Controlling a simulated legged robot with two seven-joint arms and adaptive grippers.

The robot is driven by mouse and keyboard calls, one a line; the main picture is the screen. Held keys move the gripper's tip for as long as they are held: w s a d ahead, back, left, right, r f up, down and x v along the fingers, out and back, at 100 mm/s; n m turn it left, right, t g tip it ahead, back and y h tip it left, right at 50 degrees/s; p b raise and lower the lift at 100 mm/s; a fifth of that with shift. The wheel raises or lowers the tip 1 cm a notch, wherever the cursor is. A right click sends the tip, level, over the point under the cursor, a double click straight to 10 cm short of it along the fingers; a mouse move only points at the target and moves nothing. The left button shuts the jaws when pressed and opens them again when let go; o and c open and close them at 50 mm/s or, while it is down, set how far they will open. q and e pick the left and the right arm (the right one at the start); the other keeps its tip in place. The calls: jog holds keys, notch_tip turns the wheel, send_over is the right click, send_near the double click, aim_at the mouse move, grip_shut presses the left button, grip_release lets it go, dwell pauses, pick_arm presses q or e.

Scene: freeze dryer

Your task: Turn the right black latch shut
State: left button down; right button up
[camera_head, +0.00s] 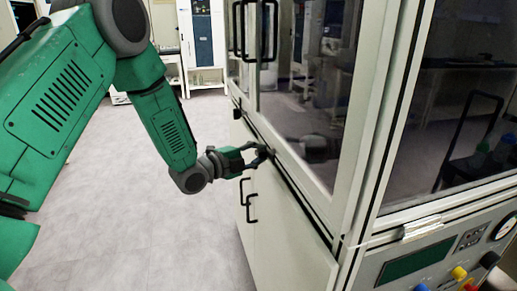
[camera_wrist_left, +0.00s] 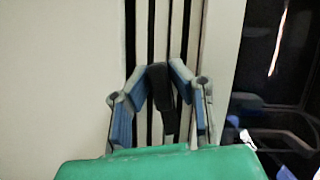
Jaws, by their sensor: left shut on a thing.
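My left gripper (camera_head: 266,153) reaches in from the left to the seam below the glass door of the freeze dryer. In the left wrist view, its two blue-padded fingers are closed on a black latch (camera_wrist_left: 161,90), one on each side. There the latch lies nearly along the dark seam, slightly tilted. In the head view, the gripper mostly hides this latch. A second small black latch (camera_head: 236,113) shows farther along the same seam, apart from the gripper. My right gripper is in neither view.
The freeze dryer's glass door (camera_head: 310,100) with black handles stands above the seam. Lower cabinet doors with black handles (camera_head: 251,205) are below. A control panel (camera_head: 415,262) with coloured knobs is at the lower right. The grey floor (camera_head: 150,235) on the left is clear.

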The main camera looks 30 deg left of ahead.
pick_arm(q)
jog(key=n+g+p, duration=0.1)
jog(key=n+p, duration=0.2)
jog(key=p, duration=0.1)
jog(key=n+g+h+p, duration=0.1)
jog(key=n+g+p, duration=0.1)
jog(key=n+p, duration=0.1)
jog(key=shift+s+d+g+p, duration=0.2)
jog(key=shift+g+p, duration=0.1)
jog(key=shift+p, duration=0.1)
jog(key=n+g+h+p, duration=0.1)
jog(key=n+p, duration=0.1)
jog(key=p, duration=0.1)
jog(key=shift+w+n, duration=0.1)
jog(key=shift+n, duration=0.3)
jog(key=shift+w+n+g+h+p, duration=0.1)
jog(key=shift+n+g+h+p, duration=0.6)
jog(key=shift+n+h+p, duration=0.3)
jog(key=shift+w+r, duration=0.1)
jog(key=shift+r, duration=0.05)
jog(key=c, duration=1.5)
grip_release()
jog(key=shift+c, duration=0.2)
